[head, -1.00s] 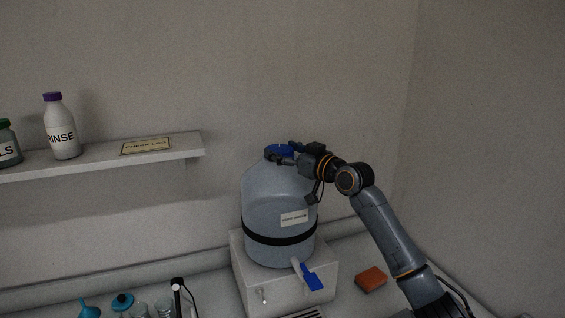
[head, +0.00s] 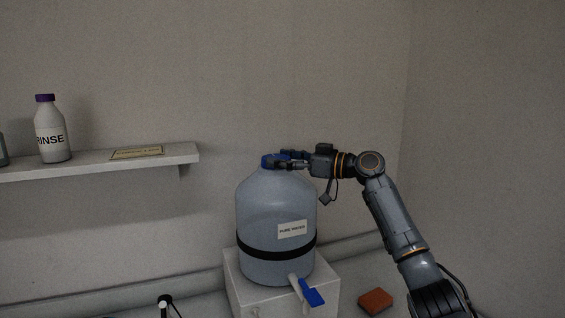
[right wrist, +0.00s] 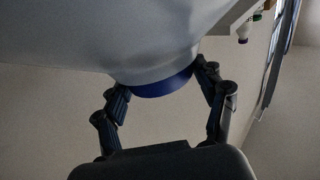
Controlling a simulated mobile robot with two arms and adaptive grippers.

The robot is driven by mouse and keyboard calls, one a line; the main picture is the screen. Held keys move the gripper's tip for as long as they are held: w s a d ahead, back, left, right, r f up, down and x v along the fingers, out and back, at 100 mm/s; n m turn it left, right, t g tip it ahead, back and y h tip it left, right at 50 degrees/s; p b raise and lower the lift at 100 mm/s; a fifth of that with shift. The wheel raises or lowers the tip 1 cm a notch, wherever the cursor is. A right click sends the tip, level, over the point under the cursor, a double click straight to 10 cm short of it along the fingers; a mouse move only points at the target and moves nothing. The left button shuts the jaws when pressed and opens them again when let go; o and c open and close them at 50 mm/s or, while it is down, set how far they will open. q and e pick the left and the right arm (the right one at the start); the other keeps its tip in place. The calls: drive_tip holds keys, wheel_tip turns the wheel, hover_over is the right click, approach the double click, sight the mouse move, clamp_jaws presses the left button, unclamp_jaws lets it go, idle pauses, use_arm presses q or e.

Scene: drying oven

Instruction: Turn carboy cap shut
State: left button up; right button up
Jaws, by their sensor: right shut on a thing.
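The carboy (head: 262,210) is a large translucent blue-grey bottle with a black band and a "PURE WATER" label. It stands upright on a white box. Its blue cap (head: 268,160) sits on the neck at the top. My right gripper (head: 283,158) reaches in from the right at cap height and is shut on the cap, partly hiding it. In the right wrist view the two fingers (right wrist: 162,82) lie on either side of the blue cap (right wrist: 165,86), with the pale carboy (right wrist: 130,35) beyond it. My left gripper is out of view.
A blue-handled spigot (head: 311,294) sticks out low on the carboy's front. The white box (head: 265,299) supports the carboy. An orange block (head: 375,301) lies on the counter at right.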

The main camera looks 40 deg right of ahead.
drive_tip(key=shift+f, duration=0.1)
drive_tip(key=o, duration=1.2)
drive_tip(key=shift+w, duration=0.1)
drive_tip(key=shift+c, duration=0.2)
drive_tip(key=v, duration=1.2)
